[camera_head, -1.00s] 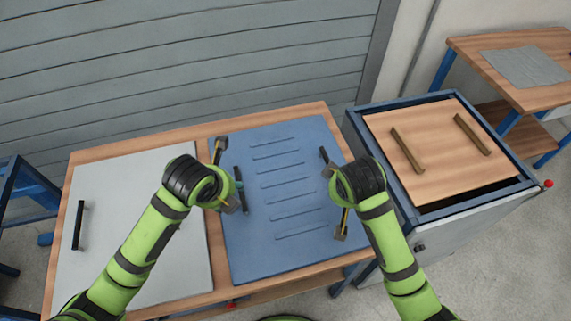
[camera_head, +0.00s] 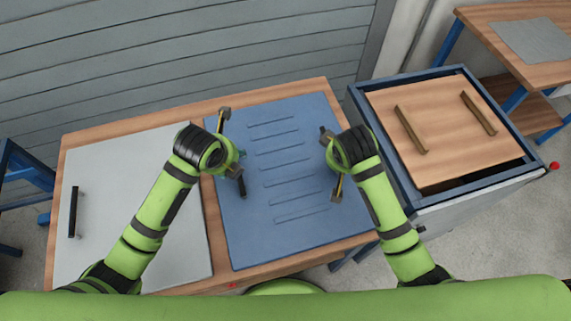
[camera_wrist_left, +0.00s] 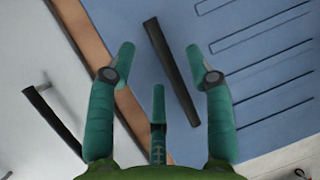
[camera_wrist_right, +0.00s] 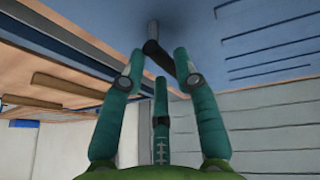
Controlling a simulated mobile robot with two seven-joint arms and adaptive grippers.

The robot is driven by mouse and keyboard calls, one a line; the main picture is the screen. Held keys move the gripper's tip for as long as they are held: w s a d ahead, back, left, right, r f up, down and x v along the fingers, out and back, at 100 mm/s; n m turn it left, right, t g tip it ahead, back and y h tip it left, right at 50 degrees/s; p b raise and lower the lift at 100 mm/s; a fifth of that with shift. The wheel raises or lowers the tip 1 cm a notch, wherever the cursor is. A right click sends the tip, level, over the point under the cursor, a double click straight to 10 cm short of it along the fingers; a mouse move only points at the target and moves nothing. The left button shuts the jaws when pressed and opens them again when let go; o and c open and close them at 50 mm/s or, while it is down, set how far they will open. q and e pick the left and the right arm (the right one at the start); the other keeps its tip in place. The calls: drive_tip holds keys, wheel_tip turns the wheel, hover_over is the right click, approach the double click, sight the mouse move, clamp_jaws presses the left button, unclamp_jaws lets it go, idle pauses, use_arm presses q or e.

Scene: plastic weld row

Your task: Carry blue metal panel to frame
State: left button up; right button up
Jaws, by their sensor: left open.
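The blue metal panel (camera_head: 275,230) lies flat on the wooden table, with several raised ribs across its middle and a dark handle near each side. My left gripper (camera_head: 236,160) is above the panel's left handle (camera_head: 241,184). In the left wrist view the open fingers (camera_wrist_left: 161,55) have the black handle (camera_wrist_left: 170,70) lying diagonally between their tips, with no clear contact. My right gripper (camera_head: 330,165) is at the right handle (camera_head: 324,133). In the right wrist view the dark handle (camera_wrist_right: 157,52) shows between its fingertips (camera_wrist_right: 160,60); whether they grip it is unclear. I cannot identify the frame.
A pale grey panel (camera_head: 120,230) with a black handle lies left of the blue one on the same table (camera_head: 215,250). A blue-edged cabinet (camera_head: 437,186) with a wooden, two-handled lid (camera_head: 440,125) stands right. Another table (camera_head: 480,45) is behind it. A grey slatted wall closes off the back.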

use_arm(q)
drive_tip(key=shift+x, duration=1.35)
use_arm(e)
drive_tip(key=shift+x, duration=1.35)
use_arm(q)
drive_tip(key=c, duration=0.8)
use_arm(e)
clamp_jaws()
use_arm(q)
clamp_jaws()
use_arm(e)
drive_tip(key=shift+r, duration=0.1)
use_arm(q)
drive_tip(key=shift+w+r, duration=0.1)
drive_tip(key=shift+r, duration=0.1)
use_arm(e)
drive_tip(key=shift+w+r, duration=0.1)
